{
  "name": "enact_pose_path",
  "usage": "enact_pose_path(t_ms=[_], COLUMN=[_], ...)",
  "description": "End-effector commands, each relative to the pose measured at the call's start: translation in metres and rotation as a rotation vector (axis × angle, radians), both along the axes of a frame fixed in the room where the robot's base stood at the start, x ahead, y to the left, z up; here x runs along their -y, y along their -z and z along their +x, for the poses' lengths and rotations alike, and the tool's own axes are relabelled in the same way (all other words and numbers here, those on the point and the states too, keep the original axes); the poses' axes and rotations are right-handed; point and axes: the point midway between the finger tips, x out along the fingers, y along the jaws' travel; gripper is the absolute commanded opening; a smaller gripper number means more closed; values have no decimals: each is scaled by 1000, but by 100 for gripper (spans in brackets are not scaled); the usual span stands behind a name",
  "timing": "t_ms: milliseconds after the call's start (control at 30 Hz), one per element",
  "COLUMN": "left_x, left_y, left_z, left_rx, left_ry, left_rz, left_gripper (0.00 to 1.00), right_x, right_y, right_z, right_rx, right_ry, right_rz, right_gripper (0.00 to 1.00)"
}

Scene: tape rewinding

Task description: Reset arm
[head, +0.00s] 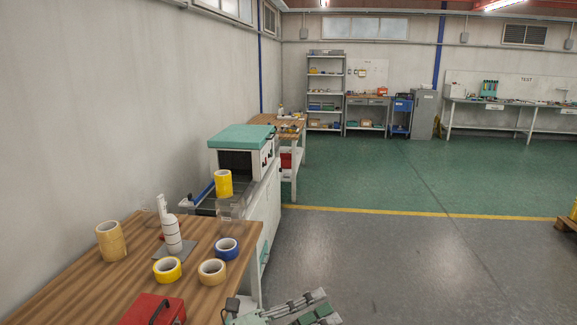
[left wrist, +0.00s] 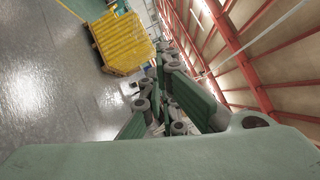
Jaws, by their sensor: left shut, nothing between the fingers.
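My left gripper (head: 300,306) is at the bottom edge of the head view, low beside the right side of the wooden table (head: 205,285), partly cut off by the frame. The left wrist view shows its green and grey fingers (left wrist: 163,65) close together, shut and empty, clear of any object. My right gripper is in neither view.
On the table are a tan tape stack (head: 111,242), a yellow roll (head: 167,270), a tan roll (head: 212,272), a blue roll (head: 227,249), a white dispenser (head: 172,235) and a red box (head: 152,311). Behind stands a green-topped machine (head: 242,137).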

Motion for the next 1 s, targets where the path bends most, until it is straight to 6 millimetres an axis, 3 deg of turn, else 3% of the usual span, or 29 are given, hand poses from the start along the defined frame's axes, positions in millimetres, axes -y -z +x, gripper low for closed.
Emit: enact_pose_path(t_ms=[100, 167, 267, 367, 500, 633, 800, 1000], left_x=[-44, -76, -133, -187, -238, -259, -266, -264], left_y=[-27, -26, 0, 50, 131, 189, 230, 253], left_z=[21, 32, 41, 31, -16, -76, -144, -212], left_rx=[-201, -319, -538, -782, -1125, -1398, -1652, -1877], left_ry=[-238, -367, -587, -813, -1098, -1301, -1472, -1609], left_rz=[-322, -463, -663, -818, -949, -990, -981, -935], left_gripper=[0, 0, 0, 0, 0, 0, 0, 0], right_x=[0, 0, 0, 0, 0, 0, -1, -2], right_y=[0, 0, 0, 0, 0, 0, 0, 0], right_z=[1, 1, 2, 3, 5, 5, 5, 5], right_rx=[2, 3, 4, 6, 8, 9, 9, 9], right_ry=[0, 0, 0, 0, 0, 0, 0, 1], right_rz=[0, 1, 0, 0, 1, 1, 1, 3], right_gripper=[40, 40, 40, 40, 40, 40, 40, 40])
